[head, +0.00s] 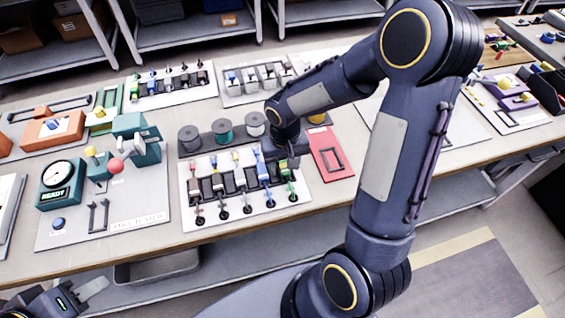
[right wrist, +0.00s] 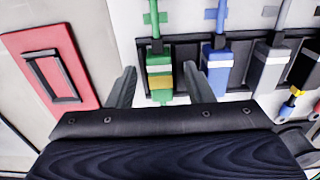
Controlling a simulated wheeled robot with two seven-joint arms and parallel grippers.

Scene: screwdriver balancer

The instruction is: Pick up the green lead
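The green lead (head: 289,177) stands at the right end of a row of coloured leads on a white board in the head view. In the right wrist view its green body with a yellow band (right wrist: 159,78) sits in a black holder. My right gripper (right wrist: 159,80) is open, one finger on each side of the green lead, with gaps visible. In the head view my right gripper (head: 288,158) is just above that end of the row. My left gripper (head: 92,297) is at the bottom left, apparently open and empty, partly cut off by the frame.
The blue lead (right wrist: 215,65) is close beside my right gripper's right finger. A red tray (head: 331,152) lies right of the board. Several spools (head: 223,130) stand behind the leads. A teal READY device (head: 60,183) is at the left.

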